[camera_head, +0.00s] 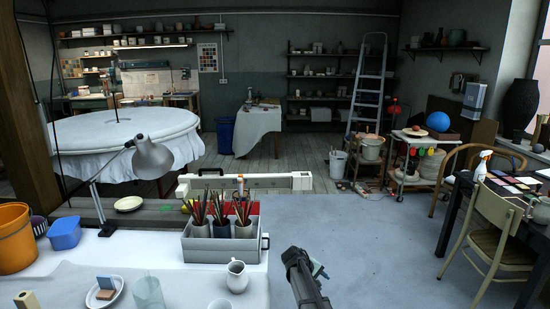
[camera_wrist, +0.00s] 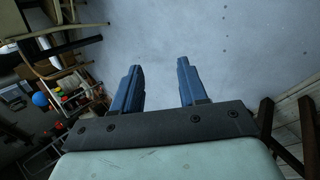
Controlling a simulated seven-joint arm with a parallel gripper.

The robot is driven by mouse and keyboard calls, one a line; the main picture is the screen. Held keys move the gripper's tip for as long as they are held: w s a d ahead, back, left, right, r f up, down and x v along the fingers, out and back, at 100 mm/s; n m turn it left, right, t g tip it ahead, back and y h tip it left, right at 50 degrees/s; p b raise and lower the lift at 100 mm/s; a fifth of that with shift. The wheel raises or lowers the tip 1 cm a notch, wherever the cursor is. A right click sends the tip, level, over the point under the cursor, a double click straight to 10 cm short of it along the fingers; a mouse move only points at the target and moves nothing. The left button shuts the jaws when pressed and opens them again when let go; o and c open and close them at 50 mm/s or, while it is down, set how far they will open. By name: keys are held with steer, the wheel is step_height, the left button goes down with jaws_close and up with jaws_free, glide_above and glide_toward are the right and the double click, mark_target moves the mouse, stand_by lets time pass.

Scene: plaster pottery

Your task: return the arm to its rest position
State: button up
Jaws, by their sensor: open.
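My gripper (camera_wrist: 160,88) is open and empty in the wrist view, its two blue fingers apart with only bare grey floor between and beyond them. In the head view my arm (camera_head: 304,280) shows at the bottom, just right of the white worktable (camera_head: 75,280). It stands over the floor and touches nothing that I can see. The gripper's fingertips are hard to make out in the head view.
A grey caddy (camera_head: 221,246) with cups of tools and a white jug (camera_head: 236,276) stand on the worktable close to my arm's left. A wooden chair (camera_head: 497,225) and dark table are at the right. The floor (camera_head: 380,240) between is clear.

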steer(key=s+d+f+m+g+y, duration=0.1)
steer(key=s+f+g+y, duration=0.1)
steer(key=s+f, duration=1)
steer(key=s+d+f+m+g+y, duration=0.1)
steer(key=s+f+g, duration=0.2)
steer(key=s+f, duration=0.9)
steer(key=s+a+f+m+g+y, duration=0.1)
steer(key=s+m+g+y, duration=0.1)
steer(key=s, duration=1.5)
steer(key=s+a+f+m+g+y, duration=0.1)
steer(key=s+m+g+y, duration=0.1)
steer(key=s, duration=1.6)
steer(key=shift+s+a+f+m, duration=0.2)
steer(key=shift+a+f+m, duration=0.1)
steer(key=shift+f, duration=0.1)
